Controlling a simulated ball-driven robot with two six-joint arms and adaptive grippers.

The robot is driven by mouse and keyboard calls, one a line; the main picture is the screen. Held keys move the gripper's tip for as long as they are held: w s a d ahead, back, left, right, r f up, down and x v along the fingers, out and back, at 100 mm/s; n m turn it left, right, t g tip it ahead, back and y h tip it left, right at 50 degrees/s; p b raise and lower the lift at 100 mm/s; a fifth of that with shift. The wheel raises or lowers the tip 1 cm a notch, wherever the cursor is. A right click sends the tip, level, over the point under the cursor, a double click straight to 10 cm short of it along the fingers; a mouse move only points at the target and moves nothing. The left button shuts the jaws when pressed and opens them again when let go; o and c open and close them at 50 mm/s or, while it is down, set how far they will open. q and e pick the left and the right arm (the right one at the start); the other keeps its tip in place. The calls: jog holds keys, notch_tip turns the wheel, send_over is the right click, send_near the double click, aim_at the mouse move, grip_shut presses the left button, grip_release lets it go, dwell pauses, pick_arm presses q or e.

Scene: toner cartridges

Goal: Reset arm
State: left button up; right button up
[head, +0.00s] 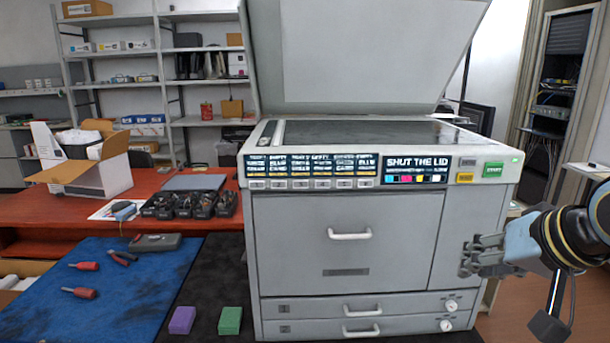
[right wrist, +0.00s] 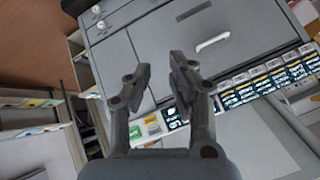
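My right gripper (head: 466,262) is at the right of the head view, in front of the printer's right side and touching nothing that I can see. In the right wrist view its fingers (right wrist: 160,72) are apart with nothing between them. The grey printer (head: 340,230) stands in the middle with its lid (head: 365,50) raised. Its display (head: 415,170) reads "SHUT THE LID". The front door and the two lower drawers (head: 350,308) look closed. My left gripper is in neither view.
A purple box (head: 182,320) and a green box (head: 230,320) lie on the dark surface left of the printer. Screwdrivers (head: 80,293) and pliers (head: 123,257) lie on the blue mat (head: 140,315). An open carton (head: 90,165) stands on the red table. The floor at the right looks clear.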

jog(key=s+d+f+n+g+h, duration=0.1)
jog(key=s+f+n+g, duration=0.15)
jog(key=s, duration=0.55)
jog(key=s+f+n+g+h, duration=0.1)
jog(key=s+f, duration=0.3)
jog(key=s, duration=0.5)
jog(key=s+d+f+n+g+h, duration=0.1)
jog(key=s+f, duration=0.2)
jog(key=s, duration=0.5)
notch_tip(320, 180, down, 35)
jog(key=s+d+g+b, duration=0.1)
jog(key=d+g+b, duration=0.1)
jog(key=b, duration=0.9)
jog(key=s+f+b, duration=0.3)
jog(key=s+f, duration=0.3)
jog(key=f, duration=0.3)
jog(key=s+d+f+b, duration=0.1)
jog(key=s+f+b, duration=0.2)
jog(key=s+f, duration=0.4)
jog(key=s+f+b, duration=0.3)
jog(key=s+f, duration=0.3)
jog(key=f, duration=0.6)
jog(key=shift+s+d+f+g+b, duration=0.2)
jog(key=shift+s+g+b, duration=0.15)
jog(key=shift+g+b, duration=0.1)
